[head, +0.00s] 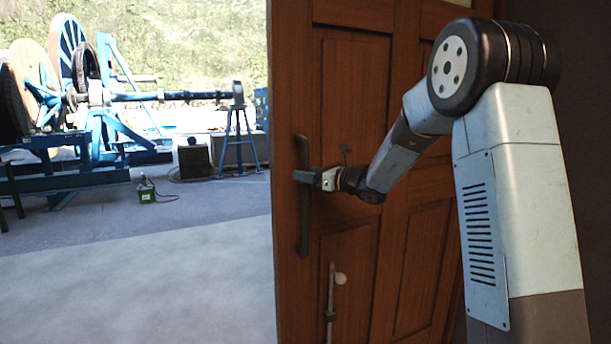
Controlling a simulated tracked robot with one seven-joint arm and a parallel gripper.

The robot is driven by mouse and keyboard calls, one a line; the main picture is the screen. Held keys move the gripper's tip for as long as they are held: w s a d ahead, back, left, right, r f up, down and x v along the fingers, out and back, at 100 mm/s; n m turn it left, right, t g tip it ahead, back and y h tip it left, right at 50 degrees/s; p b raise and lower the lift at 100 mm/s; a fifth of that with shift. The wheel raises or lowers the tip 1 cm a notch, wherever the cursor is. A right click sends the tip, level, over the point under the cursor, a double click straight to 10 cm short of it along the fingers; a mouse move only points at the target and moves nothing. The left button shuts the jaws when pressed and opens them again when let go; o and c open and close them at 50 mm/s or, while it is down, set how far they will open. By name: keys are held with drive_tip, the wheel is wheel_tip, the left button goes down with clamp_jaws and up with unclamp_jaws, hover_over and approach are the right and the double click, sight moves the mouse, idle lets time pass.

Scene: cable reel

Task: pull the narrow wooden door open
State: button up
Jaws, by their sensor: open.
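The wooden door (352,95) is brown and panelled and fills the middle of the head view. A dark vertical bar handle (304,232) runs along its left edge. My gripper (304,177) is open at the middle of this handle, with its fingers pointing left. The fingers overlap the bar in the picture; I cannot tell whether they touch it. To the left of the door's edge the opening shows the space beyond. The hinge side is partly hidden behind my arm.
A thin rod with a pale knob (340,279) stands low in front of the door. The grey floor (140,265) at left is clear.

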drive_tip(key=shift+w+a, duration=0.15)
drive_tip(key=shift+a, duration=0.1)
drive_tip(key=shift+c, duration=0.4)
clamp_jaws()
